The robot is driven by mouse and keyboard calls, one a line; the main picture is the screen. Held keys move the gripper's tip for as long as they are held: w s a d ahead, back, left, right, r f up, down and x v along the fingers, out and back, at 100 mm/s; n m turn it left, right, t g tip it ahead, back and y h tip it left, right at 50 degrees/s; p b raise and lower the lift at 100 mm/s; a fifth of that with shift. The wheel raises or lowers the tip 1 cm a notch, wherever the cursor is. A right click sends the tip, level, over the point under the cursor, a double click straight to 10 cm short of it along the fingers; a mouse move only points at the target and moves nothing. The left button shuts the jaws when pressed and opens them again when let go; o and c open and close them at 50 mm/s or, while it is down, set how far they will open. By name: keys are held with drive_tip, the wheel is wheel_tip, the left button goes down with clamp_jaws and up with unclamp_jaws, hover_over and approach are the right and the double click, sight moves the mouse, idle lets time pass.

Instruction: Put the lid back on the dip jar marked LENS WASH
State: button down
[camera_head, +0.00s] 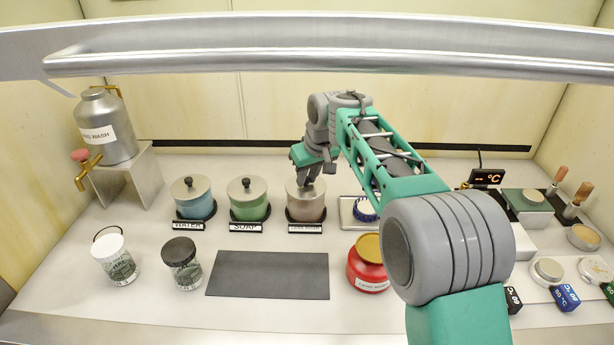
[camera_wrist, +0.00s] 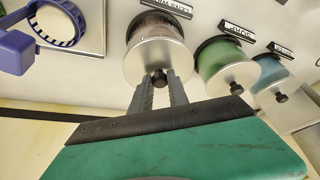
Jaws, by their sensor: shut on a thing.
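The jar (camera_head: 305,211) with pinkish contents stands third in the row of dip jars, behind a small label plate that seems to read LENS WASH (camera_head: 305,228). The jar also shows in the wrist view (camera_wrist: 150,24). Its round metal lid (camera_wrist: 158,62) is over the jar's mouth, lined up with it; I cannot tell whether any slight gap is left. My gripper (camera_head: 311,178) points down above the lid. Its two fingers (camera_wrist: 161,82) are shut on the lid's dark knob (camera_wrist: 159,76). The fingers partly hide the lid in the head view.
Lidded WATER (camera_head: 197,207) and SOAP (camera_head: 249,208) jars stand left. A blue ring-shaped thing on a tray (camera_head: 348,221) is close right. A dark mat (camera_head: 268,276) and red jar (camera_head: 366,270) are in front. A metal rail (camera_head: 320,65) crosses above.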

drive_tip(key=c, duration=1.2)
unclamp_jaws()
drive_tip(key=shift+o, duration=0.3)
drive_tip(key=o, duration=0.4)
drive_tip(key=shift+o, duration=0.2)
drive_tip(key=shift+r+p, duration=3)
drive_tip(key=shift+r, duration=0.6)
drive_tip(key=shift+f, duration=0.1)
drive_tip(key=shift+c, duration=0.6)
